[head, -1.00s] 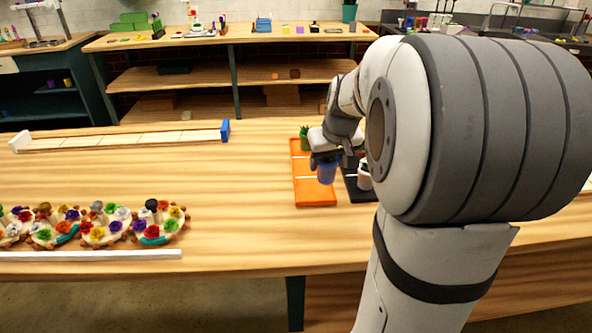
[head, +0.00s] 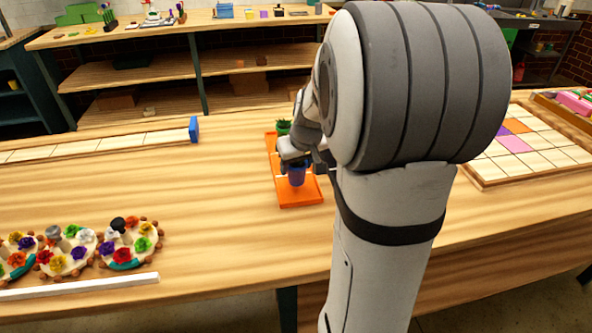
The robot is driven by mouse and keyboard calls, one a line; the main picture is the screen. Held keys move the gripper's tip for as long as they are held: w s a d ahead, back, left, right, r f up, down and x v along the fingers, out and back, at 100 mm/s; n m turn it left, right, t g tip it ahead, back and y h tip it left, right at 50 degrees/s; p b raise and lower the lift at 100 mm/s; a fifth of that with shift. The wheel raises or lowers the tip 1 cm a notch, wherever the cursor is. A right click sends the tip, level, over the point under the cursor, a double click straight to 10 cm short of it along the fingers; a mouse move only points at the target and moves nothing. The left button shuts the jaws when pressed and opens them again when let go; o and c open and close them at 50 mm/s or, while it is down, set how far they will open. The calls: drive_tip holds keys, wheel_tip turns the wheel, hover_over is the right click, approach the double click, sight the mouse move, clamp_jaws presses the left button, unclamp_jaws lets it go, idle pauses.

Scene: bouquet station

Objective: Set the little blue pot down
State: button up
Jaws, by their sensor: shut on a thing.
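A green plant (head: 283,127) stands at the tray's far end. My arm hides the area just right of the tray.
Several flower-decked round pieces (head: 70,250) stand at the left behind a white strip (head: 80,287). A tiled board (head: 520,150) lies at the right. A long tiled strip with a blue end (head: 194,130) lies at the back left. The table between is clear.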

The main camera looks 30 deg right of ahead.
drive_tip(key=shift+f, duration=0.85)
drive_tip(key=shift+f, duration=0.1)
drive_tip(key=o, duration=1.2)
